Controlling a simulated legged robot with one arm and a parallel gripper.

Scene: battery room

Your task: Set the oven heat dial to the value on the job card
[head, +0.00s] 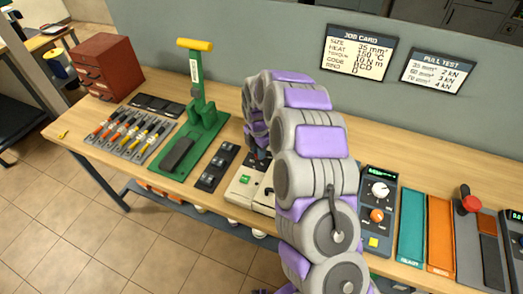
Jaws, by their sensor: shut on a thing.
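The job card (357,53) hangs on the grey partition behind the bench; it has a HEAT line in °C, but its number is too small to read surely. A cream unit (241,193) with a green display stands at the bench middle, apparently the oven. My grey and purple arm arches over it and hides its right part. My gripper (261,153) points down at the back of this unit, shut, with its tips mostly hidden. The dial it seems to hold is hidden too, so its setting cannot be seen.
A blue-grey unit (377,230) with a white and an orange knob stands right of my arm, then teal (411,228) and orange (440,235) mats and a red-knobbed lever (470,204). A green press (196,130) and several tools stand left. A pull test card (437,72) hangs right.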

